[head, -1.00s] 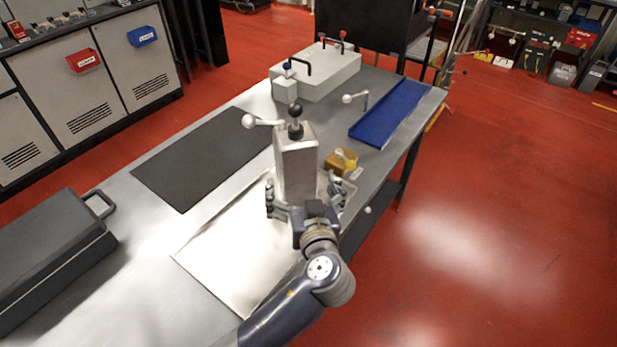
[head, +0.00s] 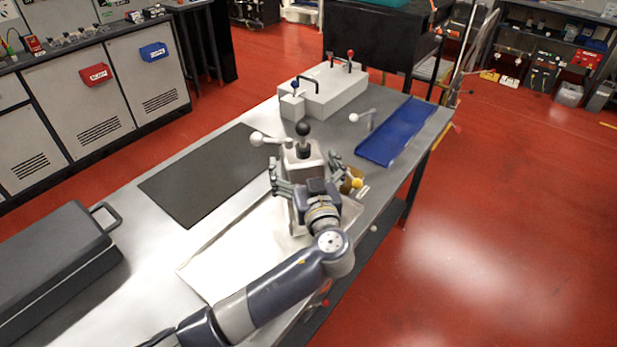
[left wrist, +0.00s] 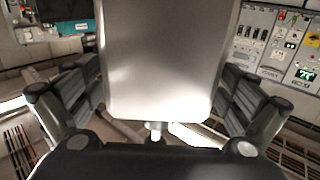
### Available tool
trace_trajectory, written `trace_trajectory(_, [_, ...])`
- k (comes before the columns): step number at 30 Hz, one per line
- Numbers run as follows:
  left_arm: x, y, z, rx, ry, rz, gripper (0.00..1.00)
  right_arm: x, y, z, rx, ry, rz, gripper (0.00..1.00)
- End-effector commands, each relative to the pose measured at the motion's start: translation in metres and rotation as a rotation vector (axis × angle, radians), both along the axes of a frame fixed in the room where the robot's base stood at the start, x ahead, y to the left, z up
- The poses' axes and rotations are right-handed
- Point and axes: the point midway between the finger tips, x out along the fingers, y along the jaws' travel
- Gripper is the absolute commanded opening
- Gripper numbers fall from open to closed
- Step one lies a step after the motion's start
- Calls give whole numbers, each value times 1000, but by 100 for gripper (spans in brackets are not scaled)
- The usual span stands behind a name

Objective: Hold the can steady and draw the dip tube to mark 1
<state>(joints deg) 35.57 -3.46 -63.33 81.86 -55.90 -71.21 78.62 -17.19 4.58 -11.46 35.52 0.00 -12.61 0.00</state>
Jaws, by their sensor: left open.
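The can (head: 305,158) is an upright, grey metal rectangular box on the bench. A black ball knob (head: 302,129) on a dark stem stands on its top; the dip tube's marks are not readable. My left gripper (head: 307,170) is open, with one finger on each side of the can's upper part, and hides its lower front. In the left wrist view the can's face (left wrist: 170,60) fills the middle between the spread fingers, with gaps showing low on both sides. My right gripper is not in view.
A white ball-ended lever (head: 258,139) stands close left of the can. A small box with a yellow piece (head: 356,183) sits close right. A blue tray (head: 396,132), pale block (head: 335,92), dark mat (head: 205,178) and dark case (head: 50,265) share the bench.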

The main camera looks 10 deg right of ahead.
Motion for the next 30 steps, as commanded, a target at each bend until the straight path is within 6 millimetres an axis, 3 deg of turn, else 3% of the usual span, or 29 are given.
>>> trace_trajectory(6, [15,1,0,0,1,0,98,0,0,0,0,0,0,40])
trace_trajectory(14, [16,1,0,0,1,-1,98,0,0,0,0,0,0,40])
trace_trajectory(24, [16,1,0,0,1,0,31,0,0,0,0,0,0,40])
trace_trajectory(25, [16,1,0,0,1,0,70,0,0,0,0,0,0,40])
trace_trajectory(28, [16,1,0,0,1,0,47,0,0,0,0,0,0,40])
trace_trajectory(30, [16,1,0,0,1,0,44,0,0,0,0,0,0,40])
